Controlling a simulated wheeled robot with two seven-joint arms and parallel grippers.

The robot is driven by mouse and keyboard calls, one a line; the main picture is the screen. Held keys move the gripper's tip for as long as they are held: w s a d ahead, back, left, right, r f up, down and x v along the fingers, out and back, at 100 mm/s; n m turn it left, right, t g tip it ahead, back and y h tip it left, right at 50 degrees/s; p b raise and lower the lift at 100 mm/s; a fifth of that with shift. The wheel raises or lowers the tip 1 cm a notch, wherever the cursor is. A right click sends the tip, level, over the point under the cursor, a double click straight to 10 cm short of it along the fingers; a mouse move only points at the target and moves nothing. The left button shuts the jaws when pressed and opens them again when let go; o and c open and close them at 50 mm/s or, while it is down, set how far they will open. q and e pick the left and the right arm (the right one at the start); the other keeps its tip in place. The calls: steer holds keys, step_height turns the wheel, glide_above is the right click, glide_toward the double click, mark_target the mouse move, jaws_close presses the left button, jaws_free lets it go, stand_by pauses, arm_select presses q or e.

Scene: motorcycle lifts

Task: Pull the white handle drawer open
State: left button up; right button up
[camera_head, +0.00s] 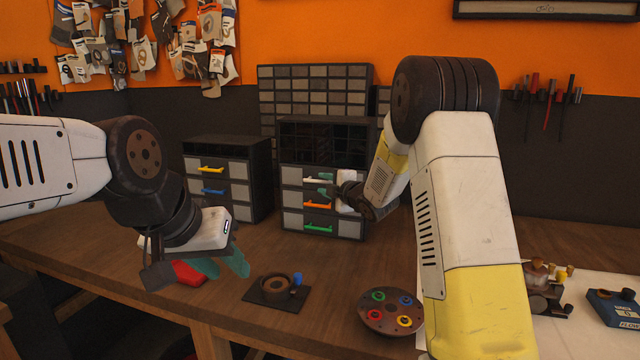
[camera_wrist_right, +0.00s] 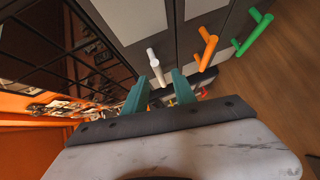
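The white handle (camera_head: 316,181) is on the top drawer of the right-hand small cabinet (camera_head: 349,228); that drawer looks shut. My right gripper (camera_head: 326,184) is at this handle, reaching in from the right. In the right wrist view, the white handle (camera_wrist_right: 153,62) stands between and just beyond the two teal fingertips of my right gripper (camera_wrist_right: 162,76). The fingers are apart, with a gap visible beside the handle. My left gripper (camera_head: 222,267) hangs over the front of the table at left, its teal fingers apart and nothing between them.
Below are an orange handle (camera_head: 317,205) and a green handle (camera_head: 317,228). A second cabinet (camera_head: 262,170) stands to the left. A round tray with coloured rings (camera_head: 391,329) and a black plate (camera_head: 256,295) lie in front. Bare wooden tabletop lies before the cabinets.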

steer(key=shift+x, duration=1.2)
jaws_close()
stand_by(0.6)
